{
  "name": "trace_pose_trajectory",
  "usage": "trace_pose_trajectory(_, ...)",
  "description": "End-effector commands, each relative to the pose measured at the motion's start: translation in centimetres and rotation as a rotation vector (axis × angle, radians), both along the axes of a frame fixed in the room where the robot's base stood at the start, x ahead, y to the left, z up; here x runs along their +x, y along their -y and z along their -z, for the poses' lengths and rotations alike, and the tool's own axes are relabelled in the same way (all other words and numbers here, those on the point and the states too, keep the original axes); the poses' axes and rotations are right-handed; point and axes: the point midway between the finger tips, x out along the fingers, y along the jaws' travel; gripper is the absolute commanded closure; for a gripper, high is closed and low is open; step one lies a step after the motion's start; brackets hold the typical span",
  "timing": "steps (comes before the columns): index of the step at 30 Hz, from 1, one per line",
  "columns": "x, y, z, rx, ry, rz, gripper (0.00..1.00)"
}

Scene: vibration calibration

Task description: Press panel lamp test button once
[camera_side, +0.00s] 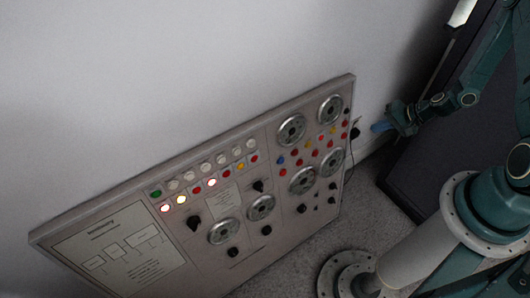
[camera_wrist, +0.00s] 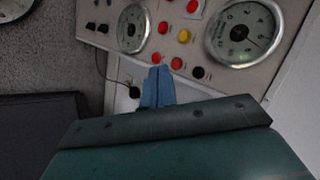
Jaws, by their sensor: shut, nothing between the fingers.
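The panel (camera_side: 200,265) leans against the wall, with several buttons, lamps and dials. No readable label shows which button is the lamp test. My gripper (camera_side: 378,127), with blue fingers, is shut and empty, just right of the panel's right edge in the side view and apart from it. In the wrist view its fingertips (camera_wrist: 158,69) appear just below a red button (camera_wrist: 155,58), with another red button (camera_wrist: 177,63) and a black one (camera_wrist: 198,73) to the right. I cannot tell the depth between fingertips and panel there.
Three lamps glow on the panel's left half, one of them here (camera_side: 212,182); a green button (camera_side: 156,193) is at that row's left end. A black cable (camera_side: 354,134) hangs at the right edge. A dark cabinet (camera_side: 425,165) stands right.

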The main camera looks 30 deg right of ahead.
Motion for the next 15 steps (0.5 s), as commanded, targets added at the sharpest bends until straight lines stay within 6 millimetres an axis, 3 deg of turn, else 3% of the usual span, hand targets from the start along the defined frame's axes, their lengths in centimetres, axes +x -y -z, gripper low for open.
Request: trace_pose_trajectory(15,0.81,-0.03,0.17,-0.001,-0.001,-0.004,1.00)
